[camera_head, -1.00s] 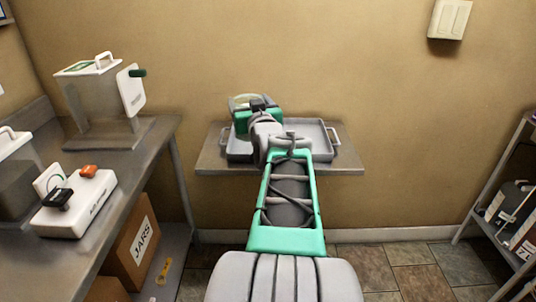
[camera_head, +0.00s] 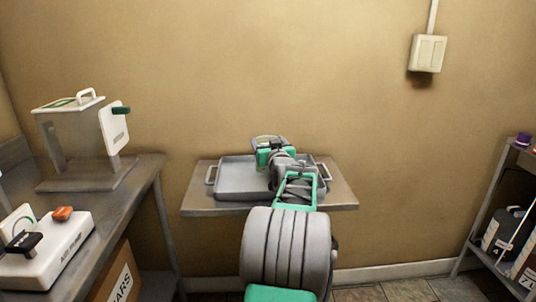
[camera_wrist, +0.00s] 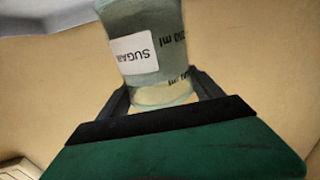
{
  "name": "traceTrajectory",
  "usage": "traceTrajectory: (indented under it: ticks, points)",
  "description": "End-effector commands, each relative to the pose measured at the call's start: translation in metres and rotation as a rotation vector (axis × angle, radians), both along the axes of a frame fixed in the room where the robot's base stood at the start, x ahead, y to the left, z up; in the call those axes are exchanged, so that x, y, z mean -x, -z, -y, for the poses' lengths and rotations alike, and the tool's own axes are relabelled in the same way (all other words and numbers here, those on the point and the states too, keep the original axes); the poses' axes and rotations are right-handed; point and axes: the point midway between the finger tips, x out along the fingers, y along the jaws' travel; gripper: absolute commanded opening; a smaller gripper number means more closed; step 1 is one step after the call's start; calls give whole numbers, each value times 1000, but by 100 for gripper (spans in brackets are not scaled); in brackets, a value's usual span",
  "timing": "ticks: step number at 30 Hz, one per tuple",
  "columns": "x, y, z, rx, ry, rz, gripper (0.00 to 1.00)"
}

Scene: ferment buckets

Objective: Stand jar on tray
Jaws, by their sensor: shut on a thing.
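A clear glass jar (camera_wrist: 155,50) with a white "SUGAR" label and printed ml marks is between the dark fingers of my gripper (camera_wrist: 162,92) in the wrist view. My gripper is shut on it. In the head view, the jar's upper part (camera_head: 266,139) shows beyond my green gripper (camera_head: 270,150). The grey tray (camera_head: 232,180) lies on a wall shelf, with my arm across its right half. The jar appears above or behind the tray's back right part. My gripper hides its base, so I cannot tell whether it touches the tray.
The tray's left half is bare. At left, a metal bench (camera_head: 140,175) bears a clear lidded bucket (camera_head: 75,140) and a white device (camera_head: 45,250). A rack (camera_head: 500,190) stands at far right. A switch box (camera_head: 427,53) is on the wall.

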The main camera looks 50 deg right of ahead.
Motion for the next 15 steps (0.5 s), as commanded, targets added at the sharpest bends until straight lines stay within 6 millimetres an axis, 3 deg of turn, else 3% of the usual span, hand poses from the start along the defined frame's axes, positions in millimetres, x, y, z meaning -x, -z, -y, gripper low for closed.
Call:
traceTrajectory:
  ticks: [2,8,15]
  points:
    - [-3,2,4,7,0,5,3]
    - [-4,32,5,4,0,5,3]
    - [-4,33,5,7,0,6,3]
